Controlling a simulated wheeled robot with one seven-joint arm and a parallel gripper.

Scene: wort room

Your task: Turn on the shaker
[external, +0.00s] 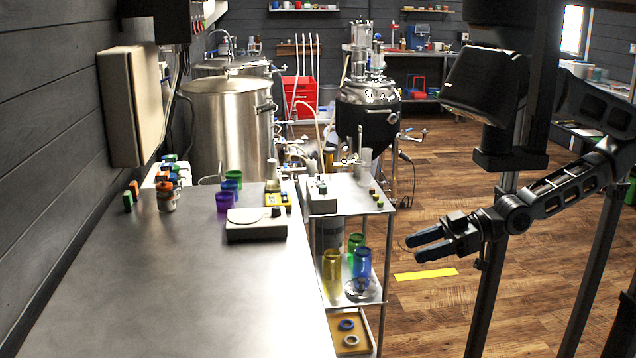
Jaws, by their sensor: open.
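My gripper (420,243) hangs over the wooden floor at the right, level, with its two dark blue-tipped fingers pointing left. It is open and empty, apart from any object. No label marks the shaker. A low device with a pale top and dark body (256,225) sits on the steel bench, with a small dark piece at its right rear. A small white box with dark knobs (321,196) stands on the cart's top shelf. I cannot tell which of the two is the shaker. My gripper is to the right of both.
The steel bench (190,295) is clear in front. Purple and green cups (224,202) and a bottle rack (166,172) stand behind the device. The cart (350,208) holds coloured jars on its middle shelf. Steel tanks (228,128) stand behind. Floor (440,300) is open right of the cart.

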